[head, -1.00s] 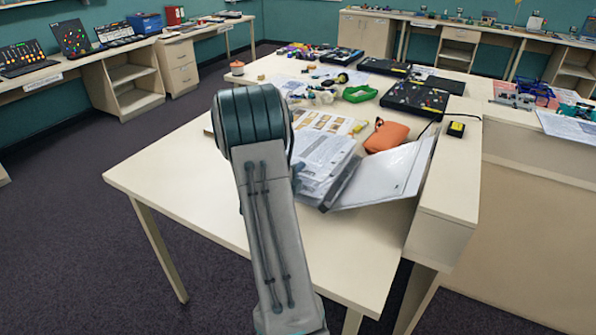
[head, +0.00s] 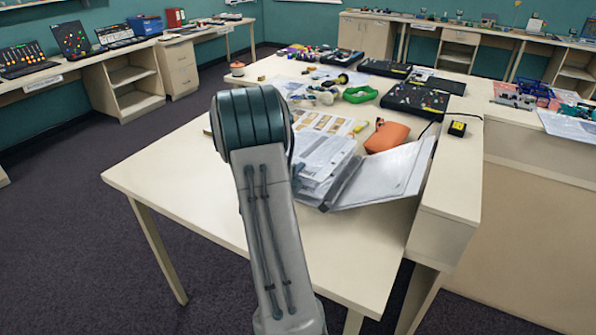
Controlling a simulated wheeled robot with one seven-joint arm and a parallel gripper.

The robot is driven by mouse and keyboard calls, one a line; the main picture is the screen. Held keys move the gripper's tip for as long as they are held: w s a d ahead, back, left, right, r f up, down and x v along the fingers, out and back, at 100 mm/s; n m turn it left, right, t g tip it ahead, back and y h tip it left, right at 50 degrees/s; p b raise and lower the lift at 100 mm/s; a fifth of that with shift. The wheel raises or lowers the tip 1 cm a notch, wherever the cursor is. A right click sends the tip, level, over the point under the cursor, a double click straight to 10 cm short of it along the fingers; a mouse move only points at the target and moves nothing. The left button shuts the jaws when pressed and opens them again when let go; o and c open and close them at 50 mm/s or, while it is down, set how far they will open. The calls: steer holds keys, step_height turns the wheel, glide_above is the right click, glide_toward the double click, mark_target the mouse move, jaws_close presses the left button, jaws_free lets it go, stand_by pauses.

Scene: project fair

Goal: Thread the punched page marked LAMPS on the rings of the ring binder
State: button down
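The ring binder (head: 388,178) lies open on the table, its pale cover spread to the right and a dark spine edge at its front. A stack of printed pages (head: 323,160) lies at its left side. The rings are too small to make out. No LAMPS marking is readable, so I cannot tell which sheet is that page. My arm rises in front of the table and its dark joint hides the area left of the pages. My gripper is hidden behind the arm.
An orange pouch (head: 387,137) lies just behind the binder. A small yellow and black device (head: 457,129) stands at the table's right edge. The table's (head: 160,176) front left is bare.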

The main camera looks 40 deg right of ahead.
steer(key=shift+f+b, duration=0.8)
steer(key=shift+b, duration=0.45)
steer(key=shift+f+b, duration=0.15)
steer(key=shift+b, duration=0.6)
stand_by(0.8)
stand_by(0.4)
steer(key=c, duration=1.6)
jaws_free()
steer(key=shift+o, duration=0.2)
steer(key=b+v, duration=0.2)
steer(key=v, duration=1.1)
steer(key=shift+s+a+b, duration=0.15)
steer(key=shift+a+b, duration=0.2)
